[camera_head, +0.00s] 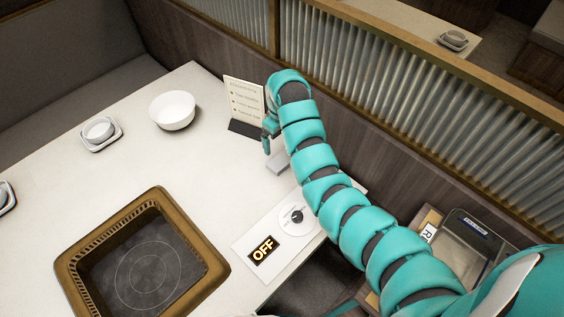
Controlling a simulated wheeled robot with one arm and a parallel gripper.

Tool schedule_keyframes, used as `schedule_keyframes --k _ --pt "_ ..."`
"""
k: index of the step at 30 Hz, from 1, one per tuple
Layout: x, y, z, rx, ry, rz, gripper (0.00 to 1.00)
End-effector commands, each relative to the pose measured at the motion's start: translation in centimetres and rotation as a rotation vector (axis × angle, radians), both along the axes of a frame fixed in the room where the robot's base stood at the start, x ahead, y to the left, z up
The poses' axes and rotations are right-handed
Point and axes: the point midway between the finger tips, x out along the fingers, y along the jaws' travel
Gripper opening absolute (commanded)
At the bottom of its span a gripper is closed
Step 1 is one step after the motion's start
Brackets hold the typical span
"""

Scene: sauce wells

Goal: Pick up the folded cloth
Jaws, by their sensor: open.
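My teal gripper (268,137) hangs over the far right part of the table, close to the menu stand. Its fingers point down and look empty, and the arm hides part of them. A small pale grey flat-sided thing (278,163) lies on the table just below and right of the fingertips. It may be the folded cloth, but it is partly covered by my arm and I cannot tell for sure. The fingertips seem apart from it.
A menu card (245,101) stands beside my gripper. A white bowl (172,110) and a small dish on a saucer (100,132) are farther left. A framed hot plate (77,262) and an OFF control panel (243,247) are nearer. A ribbed partition (400,85) rises behind.

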Motion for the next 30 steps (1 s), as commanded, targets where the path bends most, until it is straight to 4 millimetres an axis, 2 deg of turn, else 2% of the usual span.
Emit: schedule_keyframes --k 9,15,30 --pt "-0.2 0.0 -4.2 -0.001 0.008 0.002 1.0" --pt "-0.1 -0.1 -6.0 -0.003 0.006 0.001 1.0" --pt "0.1 -0.1 -7.9 -0.001 0.001 0.0 1.0"
